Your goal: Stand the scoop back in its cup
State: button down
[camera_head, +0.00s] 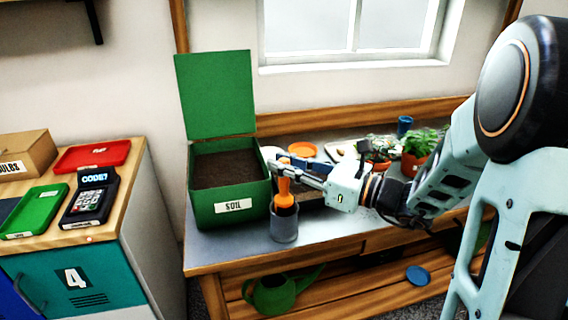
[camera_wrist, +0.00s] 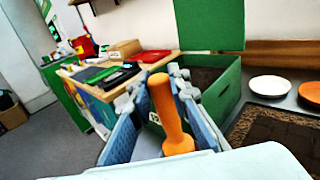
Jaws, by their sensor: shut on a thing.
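The orange scoop (camera_head: 284,199) is upright, and its handle (camera_wrist: 164,108) stands between the blue finger pads in the wrist view. My gripper (camera_head: 283,172) is shut on the handle from the right. The grey cup (camera_head: 284,229) stands at the front edge of the bench, directly below the scoop. The scoop's lower end meets the cup's rim in the head view and seems to be inside its mouth. How deep it sits, and whether it touches the bottom, is hidden. The cup cannot be made out in the wrist view.
The open green soil box (camera_head: 232,207) stands close to the cup's left. Potted plants (camera_head: 418,151), an orange saucer (camera_head: 302,149) and a blue cup (camera_head: 404,126) are farther back. A cabinet (camera_head: 87,278) is at left, and a watering can (camera_head: 272,296) is below the bench (camera_head: 330,236).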

jog(key=shift+f, duration=0.15)
jog(key=shift+f+b, duration=0.4)
jog(key=shift+f, duration=0.5)
dwell(0.5)
jog(key=c, duration=1.7)
grip_release()
jog(key=shift+c, duration=0.2)
